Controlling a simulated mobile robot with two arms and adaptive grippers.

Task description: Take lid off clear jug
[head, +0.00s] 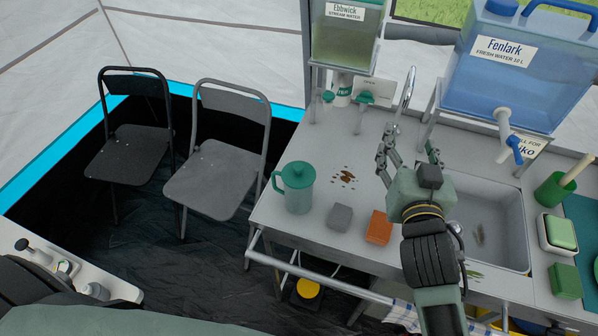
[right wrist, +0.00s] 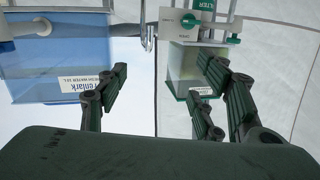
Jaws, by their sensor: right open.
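The clear jug (head: 298,197) stands upright at the left end of the counter in the head view. Its green lid (head: 298,173) sits on top, and a green handle is on its left side. My right gripper (head: 408,152) is open and empty, above the counter by the sink, well to the right of the jug. In the right wrist view its fingers (right wrist: 160,95) are spread with nothing between them. The jug is not in the right wrist view. My left gripper is not in view.
A grey block (head: 340,217) and an orange block (head: 379,227) lie right of the jug, with brown bits (head: 344,176) behind. The sink (head: 490,225) is beside my right arm. The blue Fenlark tank (head: 510,75) and Ebbwick tank (head: 345,35) stand behind. Two folding chairs (head: 215,180) are left.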

